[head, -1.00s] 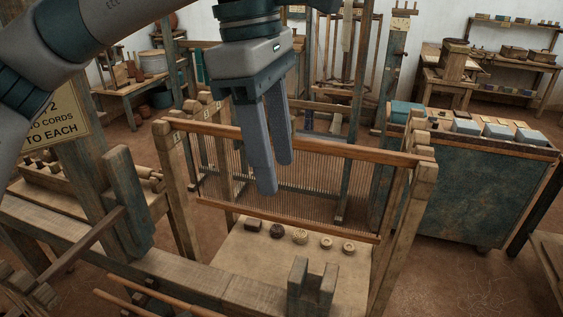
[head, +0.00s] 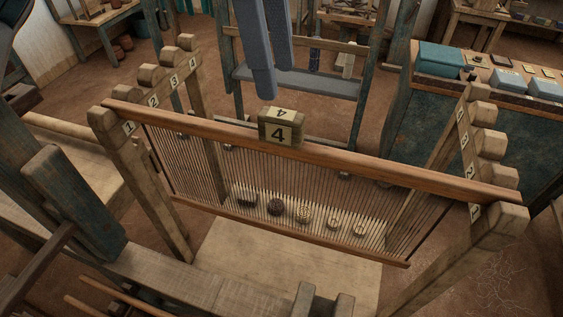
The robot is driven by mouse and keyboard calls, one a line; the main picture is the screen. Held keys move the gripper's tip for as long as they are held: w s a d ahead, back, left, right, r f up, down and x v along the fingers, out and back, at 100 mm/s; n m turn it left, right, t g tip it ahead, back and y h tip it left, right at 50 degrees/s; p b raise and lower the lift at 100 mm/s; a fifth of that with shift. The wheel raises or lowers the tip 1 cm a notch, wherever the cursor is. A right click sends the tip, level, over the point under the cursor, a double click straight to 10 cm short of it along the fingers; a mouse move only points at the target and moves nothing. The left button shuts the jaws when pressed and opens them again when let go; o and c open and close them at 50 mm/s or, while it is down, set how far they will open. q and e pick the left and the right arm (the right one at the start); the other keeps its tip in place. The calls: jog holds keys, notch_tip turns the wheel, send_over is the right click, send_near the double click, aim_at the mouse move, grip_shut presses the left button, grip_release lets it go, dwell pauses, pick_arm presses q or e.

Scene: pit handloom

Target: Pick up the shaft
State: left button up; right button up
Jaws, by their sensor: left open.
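The shaft (head: 360,168) is a long reddish-brown wooden bar with a curtain of thin vertical cords and a lower bar. A block marked 4 (head: 279,129) stands on the middle of its top bar. Its ends rest on two wooden side racks, at the posts marked 1. My left gripper (head: 273,83) points down at the top of the head view, above and seemingly behind the block. Its two grey fingers are apart and hold nothing. Its upper part is cut off by the frame edge. My right gripper does not show.
The left rack (head: 150,180) and right rack (head: 455,220) have numbered posts, with rear positions empty. Several small round pieces (head: 304,215) lie behind the cords. A dark cabinet (head: 420,130) stands at right. A loom beam (head: 200,285) runs along the front.

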aim_at(283, 117)
pick_arm(q)
jog(key=shift+w, duration=0.35)
jog(key=shift+s+r, duration=0.15)
jog(key=shift+s, duration=0.15)
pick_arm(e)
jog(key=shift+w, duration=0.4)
pick_arm(q)
jog(key=shift+w+f, duration=0.15)
jog(key=shift+f, duration=0.3)
jog(key=f+p, duration=0.1)
jog(key=f, duration=0.2)
jog(key=d+f+p, duration=0.1)
jog(key=f+p, duration=0.1)
jog(key=f, duration=0.1)
jog(key=f+p, duration=0.1)
jog(key=f, duration=0.3)
jog(key=shift+s+d+f+p, duration=0.1)
jog(key=shift+s+d+p, duration=0.15)
jog(key=shift+p, duration=0.1)
jog(key=shift+f, duration=0.55)
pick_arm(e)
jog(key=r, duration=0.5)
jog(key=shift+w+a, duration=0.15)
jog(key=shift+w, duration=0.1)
